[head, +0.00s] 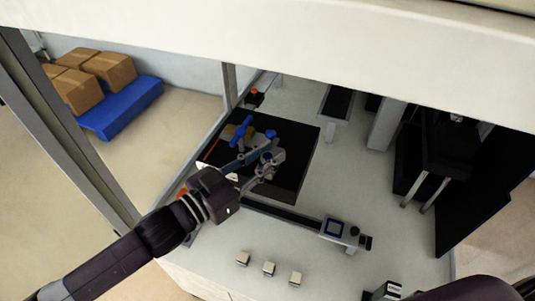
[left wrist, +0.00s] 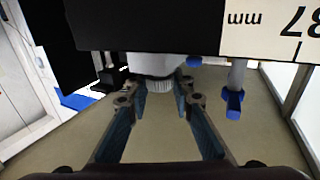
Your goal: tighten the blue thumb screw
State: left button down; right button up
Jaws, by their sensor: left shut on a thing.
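My left gripper (head: 264,163) reaches from the lower left over a black block in the head view. In the left wrist view its two blue-grey fingers (left wrist: 162,90) close from both sides on a pale ribbed knob (left wrist: 160,84) under a dark body. In the head view a blue handle (head: 240,131) shows just beyond the gripper. The gripper partly hides the parts there. My right gripper does not show clearly.
The black block (head: 300,146) stands on the pale bench (head: 300,225). A rail with a grey unit (head: 337,229) and several small pale cubes (head: 269,269) lie nearer. A black machine (head: 430,160) stands at right. Frame posts border the left; boxes (head: 108,68) on a blue pallet lie beyond.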

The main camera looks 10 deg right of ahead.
pick_arm(q)
jog(key=shift+m+g+h+p, duration=0.35)
jog(key=shift+m+g+h, duration=0.2)
jog(key=shift+g, duration=0.25)
jog(key=c, duration=1.7)
grip_release()
jog(key=shift+o, duration=0.2)
jog(key=shift+a, duration=0.15)
jog(key=v, duration=1.1)
jog(key=shift+s+a, duration=0.2)
jog(key=shift+a, duration=0.15)
